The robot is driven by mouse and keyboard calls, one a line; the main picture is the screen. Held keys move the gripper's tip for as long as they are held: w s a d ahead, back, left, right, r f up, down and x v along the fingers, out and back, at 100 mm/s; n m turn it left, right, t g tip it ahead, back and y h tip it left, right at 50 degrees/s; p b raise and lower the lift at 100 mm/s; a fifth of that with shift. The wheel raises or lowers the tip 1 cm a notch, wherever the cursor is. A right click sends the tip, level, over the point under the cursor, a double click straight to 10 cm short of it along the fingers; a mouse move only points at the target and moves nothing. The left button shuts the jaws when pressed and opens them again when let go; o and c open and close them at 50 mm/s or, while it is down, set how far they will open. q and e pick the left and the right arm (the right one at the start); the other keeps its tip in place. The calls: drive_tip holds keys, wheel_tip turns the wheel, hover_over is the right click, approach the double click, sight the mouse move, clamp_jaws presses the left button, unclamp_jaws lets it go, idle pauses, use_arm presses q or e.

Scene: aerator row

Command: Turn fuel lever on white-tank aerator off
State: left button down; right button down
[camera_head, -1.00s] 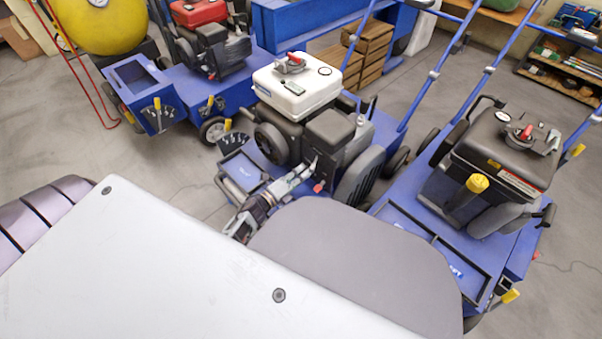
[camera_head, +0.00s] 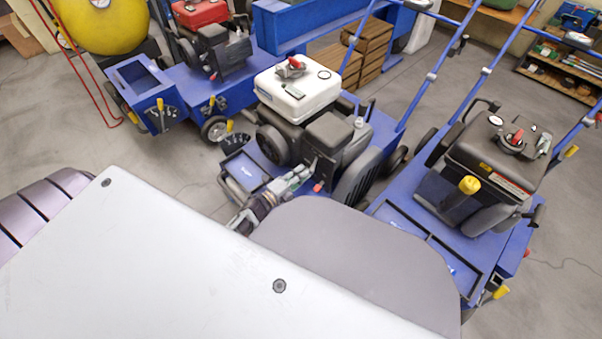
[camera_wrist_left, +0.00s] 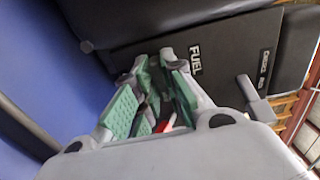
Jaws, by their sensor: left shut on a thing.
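The white-tank aerator (camera_head: 298,95) stands in the middle of the head view, with a white fuel tank over a dark engine and a blue deck. My left gripper (camera_head: 298,176) is at the engine's near side, below the dark box and beside a small red knob (camera_head: 318,187). In the left wrist view the gripper's green-padded fingers (camera_wrist_left: 158,82) are closed around a small dark part beside the FUEL label (camera_wrist_left: 195,60). This fits the fuel lever, but the fingers mostly hide it, and its position cannot be read. My right gripper is not in view.
A grey choke lever (camera_wrist_left: 250,92) sits right of the FUEL label. A black-tank aerator (camera_head: 495,160) stands at right and a red-tank one (camera_head: 200,35) at back left. My pale body covers the lower foreground. Grey floor (camera_head: 185,175) is clear left of the white-tank aerator.

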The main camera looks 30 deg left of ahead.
use_arm(q)
drive_tip(key=shift+w+d+r, duration=0.1)
drive_tip(key=shift+w+r, duration=0.05)
drive_tip(key=c, duration=1.5)
unclamp_jaws()
drive_tip(key=shift+v, duration=6)
